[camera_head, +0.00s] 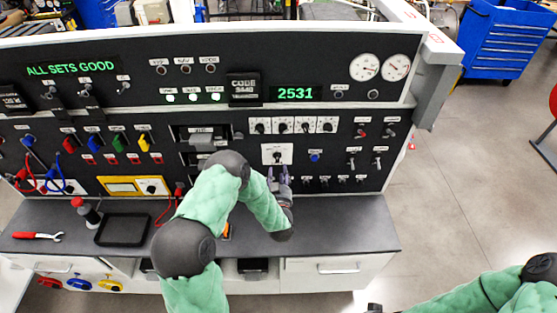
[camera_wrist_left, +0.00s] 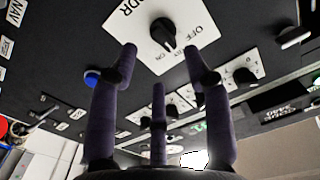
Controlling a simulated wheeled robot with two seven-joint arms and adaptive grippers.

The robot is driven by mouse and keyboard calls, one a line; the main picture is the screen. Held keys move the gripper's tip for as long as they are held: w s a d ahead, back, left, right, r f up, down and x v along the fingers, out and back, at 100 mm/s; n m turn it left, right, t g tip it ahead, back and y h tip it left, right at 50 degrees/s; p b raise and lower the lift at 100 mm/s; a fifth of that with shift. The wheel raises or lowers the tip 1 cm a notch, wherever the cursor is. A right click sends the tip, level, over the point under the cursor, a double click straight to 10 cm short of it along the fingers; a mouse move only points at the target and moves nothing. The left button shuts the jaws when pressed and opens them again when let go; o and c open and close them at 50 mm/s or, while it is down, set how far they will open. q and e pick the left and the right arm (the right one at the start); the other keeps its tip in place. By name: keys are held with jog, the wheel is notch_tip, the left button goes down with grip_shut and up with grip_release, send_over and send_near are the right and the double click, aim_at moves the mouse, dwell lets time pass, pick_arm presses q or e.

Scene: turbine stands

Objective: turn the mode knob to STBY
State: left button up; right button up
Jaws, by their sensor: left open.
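The mode knob (camera_wrist_left: 163,32) is a black pointer knob on a white plate in the left wrist view. The lettering beside it reads OFF, a partly hidden word ending in BY, and ON. The exact mark it points to is hard to tell. In the head view its white plate (camera_head: 277,150) sits in the panel's lower middle. My left gripper (camera_head: 278,176) is open just in front of and below this plate. In the wrist view its fingertips (camera_wrist_left: 162,58) stand apart on either side below the knob, empty.
A row of small knobs (camera_head: 295,125) is above the plate, and a blue button (camera_head: 315,156) and toggle switches (camera_head: 350,160) are to its right. The grey counter (camera_head: 345,235) is clear on the right. A black tray (camera_head: 122,230) and red-handled wrench (camera_head: 38,236) lie at left.

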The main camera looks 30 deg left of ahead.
aim_at(277, 158)
pick_arm(q)
jog(key=x, duration=0.7)
jog(key=shift+c, duration=0.3)
